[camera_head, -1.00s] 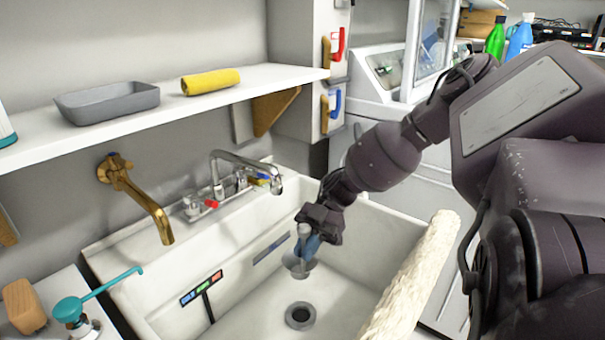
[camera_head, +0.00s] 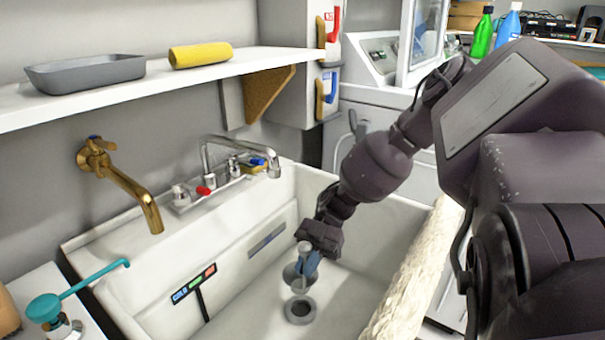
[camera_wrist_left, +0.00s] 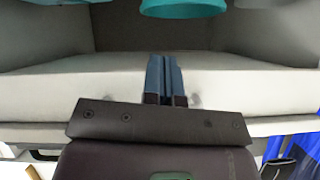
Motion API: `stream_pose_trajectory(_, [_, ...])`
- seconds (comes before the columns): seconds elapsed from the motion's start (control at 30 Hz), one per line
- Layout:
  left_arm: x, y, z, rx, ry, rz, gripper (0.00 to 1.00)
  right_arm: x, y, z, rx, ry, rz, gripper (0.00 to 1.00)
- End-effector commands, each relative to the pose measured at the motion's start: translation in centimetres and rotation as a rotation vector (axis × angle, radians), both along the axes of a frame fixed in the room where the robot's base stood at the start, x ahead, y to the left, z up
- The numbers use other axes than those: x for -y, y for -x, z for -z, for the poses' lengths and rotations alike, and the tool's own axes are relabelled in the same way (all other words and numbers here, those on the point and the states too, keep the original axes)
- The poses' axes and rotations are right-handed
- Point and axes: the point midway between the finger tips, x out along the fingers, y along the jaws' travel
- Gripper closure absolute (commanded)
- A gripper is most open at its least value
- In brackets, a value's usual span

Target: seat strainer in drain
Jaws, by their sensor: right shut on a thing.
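The strainer (camera_head: 294,279) is a grey metal cup with an upright post, in the sink in the head view. My right gripper (camera_head: 308,262) is shut on its post, with blue fingertips against it. The drain (camera_head: 300,310) is a dark round hole with a grey ring in the sink floor. The strainer appears just above and behind the drain ring, apart from the hole; its exact height is hard to tell. My left gripper (camera_wrist_left: 166,80) shows only in the left wrist view, with its blue fingers together and nothing visible between them.
The white sink (camera_head: 245,318) surrounds the right gripper, with a chrome faucet (camera_head: 235,150) and brass spout (camera_head: 130,185) behind. A pale rough roll (camera_head: 415,270) lies along the right rim. A shelf (camera_head: 215,77) hangs above. A teal pump (camera_head: 45,308) stands at lower left.

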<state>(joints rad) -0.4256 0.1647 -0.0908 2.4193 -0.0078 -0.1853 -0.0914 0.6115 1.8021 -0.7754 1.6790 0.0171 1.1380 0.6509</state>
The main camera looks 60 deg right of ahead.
Motion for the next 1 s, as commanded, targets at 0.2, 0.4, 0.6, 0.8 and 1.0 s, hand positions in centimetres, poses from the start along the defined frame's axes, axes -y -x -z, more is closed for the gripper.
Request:
stream_pose_trajectory(0.2, [-0.1, 0.4, 0.7, 0.020, 0.017, -0.009, 1.00, 0.0, 0.1, 2.2, -0.006, 0.001, 0.000, 1.00])
stream_pose_trajectory(0.4, [-0.3, 0.4, 0.6, 0.058, 0.035, -0.024, 1.00, 0.0, 0.1, 3.8, -0.005, 0.001, 0.000, 1.00])
stream_pose_trajectory(0.6, [-0.7, 0.1, -0.1, 0.103, 0.039, -0.040, 1.00, 0.0, 0.0, 5.2, -0.003, 0.000, 0.000, 1.00])
stream_pose_trajectory(0.8, [-0.8, 0.2, -0.4, 0.120, 0.043, -0.041, 1.00, 0.0, -0.1, 6.4, 0.002, 0.000, 0.000, 1.00])
stream_pose_trajectory(1.0, [-0.7, 0.2, -0.2, 0.113, 0.043, -0.039, 1.00, 0.0, 0.0, 7.2, 0.003, 0.000, -0.001, 1.00])
